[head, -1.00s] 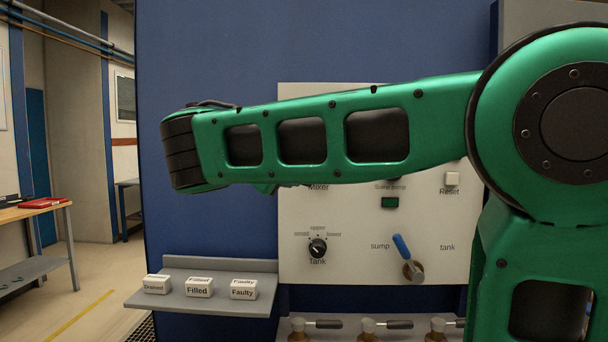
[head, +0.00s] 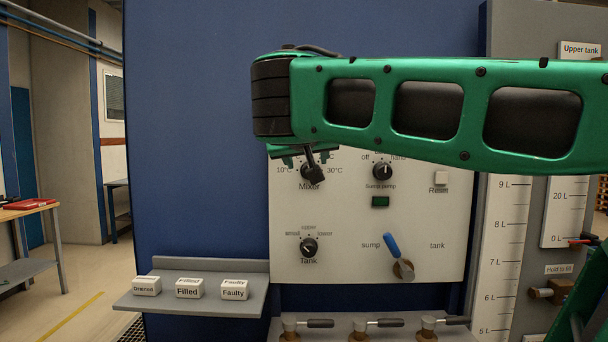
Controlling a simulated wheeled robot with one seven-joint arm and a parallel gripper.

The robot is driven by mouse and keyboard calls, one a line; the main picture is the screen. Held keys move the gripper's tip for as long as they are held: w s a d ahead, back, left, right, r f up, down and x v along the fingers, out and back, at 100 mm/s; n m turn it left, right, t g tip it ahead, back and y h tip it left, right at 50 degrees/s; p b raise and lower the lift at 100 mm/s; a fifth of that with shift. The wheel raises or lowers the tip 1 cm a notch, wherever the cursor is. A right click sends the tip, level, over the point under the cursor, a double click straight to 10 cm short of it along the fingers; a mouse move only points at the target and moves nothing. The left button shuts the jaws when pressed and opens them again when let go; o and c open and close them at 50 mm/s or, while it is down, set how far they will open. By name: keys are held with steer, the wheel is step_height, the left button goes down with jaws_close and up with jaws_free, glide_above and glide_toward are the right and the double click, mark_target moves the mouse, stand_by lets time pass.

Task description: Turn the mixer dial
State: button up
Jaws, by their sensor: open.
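The mixer dial (head: 307,172) is a dark round knob at the upper left of the white panel (head: 345,270). The word "Mixer" is under it, with 10°C to its left and 30°C to its right. My gripper (head: 316,175) hangs below the end of my green arm, in front of the dial and partly covering it. It is open, and a dark finger overlaps the dial's right side. Whether it touches the dial cannot be told. The arm hides the top of the panel and the upper part of the dial's scale.
The sump pump knob (head: 382,171), the tank knob (head: 309,247), a white reset button (head: 441,178) and a blue-handled lever (head: 393,247) are on the same panel. A grey shelf (head: 190,305) with labelled blocks stands at left. Several valves (head: 361,329) line the bottom.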

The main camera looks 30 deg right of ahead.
steer(key=w+d+f+m+y, duration=0.1)
steer(key=w+d+f, duration=0.2)
steer(key=w+d, duration=0.3)
steer(key=shift+w+f, duration=0.4)
steer(key=shift+w, duration=0.5)
steer(key=shift+d, duration=0.1)
steer(key=shift+c, duration=0.2)
steer(key=c, duration=1)
